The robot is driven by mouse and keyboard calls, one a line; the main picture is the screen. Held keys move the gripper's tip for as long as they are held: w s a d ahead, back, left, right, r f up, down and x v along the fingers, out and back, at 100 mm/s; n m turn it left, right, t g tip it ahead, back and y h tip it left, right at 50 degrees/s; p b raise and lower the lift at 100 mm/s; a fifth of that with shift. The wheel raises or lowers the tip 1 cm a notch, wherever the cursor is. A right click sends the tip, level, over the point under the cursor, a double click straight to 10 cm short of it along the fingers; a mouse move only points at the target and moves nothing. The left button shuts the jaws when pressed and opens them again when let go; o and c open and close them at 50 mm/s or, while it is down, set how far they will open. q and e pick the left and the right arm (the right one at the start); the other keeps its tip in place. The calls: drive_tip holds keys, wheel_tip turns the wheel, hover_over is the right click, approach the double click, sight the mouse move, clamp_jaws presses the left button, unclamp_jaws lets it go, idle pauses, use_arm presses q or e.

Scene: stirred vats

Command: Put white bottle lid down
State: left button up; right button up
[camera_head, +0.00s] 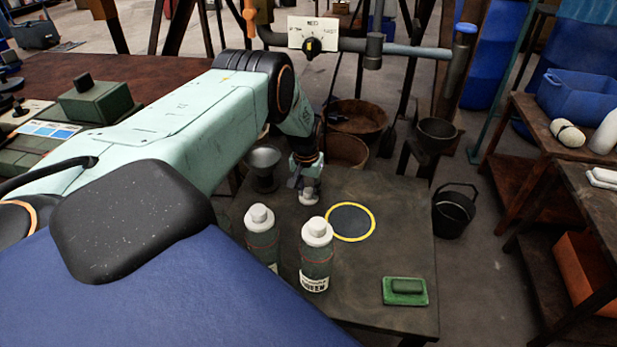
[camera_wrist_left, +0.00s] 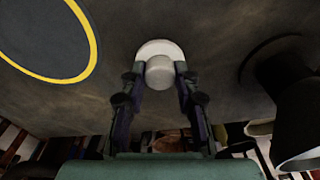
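The white bottle lid (camera_head: 308,197) is a round disc with a knob, at the back of the dark table, left of the yellow-ringed black circle (camera_head: 351,221). My left gripper (camera_head: 306,185) points down with its fingertips at the lid. In the left wrist view the fingers (camera_wrist_left: 163,74) close on both sides of the lid's knob (camera_wrist_left: 160,71). I cannot tell whether the lid touches the tabletop. Two green bottles with white tops, one at left (camera_head: 262,236) and one nearer (camera_head: 316,254), stand upright in front of the gripper. My right gripper is not in view.
A grey metal funnel-like bowl (camera_head: 264,157) stands at the back left. A black bucket (camera_head: 454,212) is beyond the table's right edge. The tabletop (camera_head: 400,245) right of the circle is clear.

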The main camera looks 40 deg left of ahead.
sight(307, 194)
use_arm(q)
drive_tip(key=o, duration=0.4)
drive_tip(key=shift+r+p, duration=0.4)
drive_tip(key=shift+r, duration=0.05)
drive_tip(key=r+p, duration=0.2)
drive_tip(key=r, duration=0.1)
drive_tip(key=s+r+p, duration=0.1)
drive_tip(key=r+p, duration=0.1)
drive_tip(key=r, duration=0.2)
drive_tip(key=r+p, duration=0.1)
drive_tip(key=r, duration=0.3)
drive_tip(key=shift+s+d+r+p, duration=0.15)
drive_tip(key=shift+d+r+p, duration=0.1)
drive_tip(key=shift+p, duration=0.15)
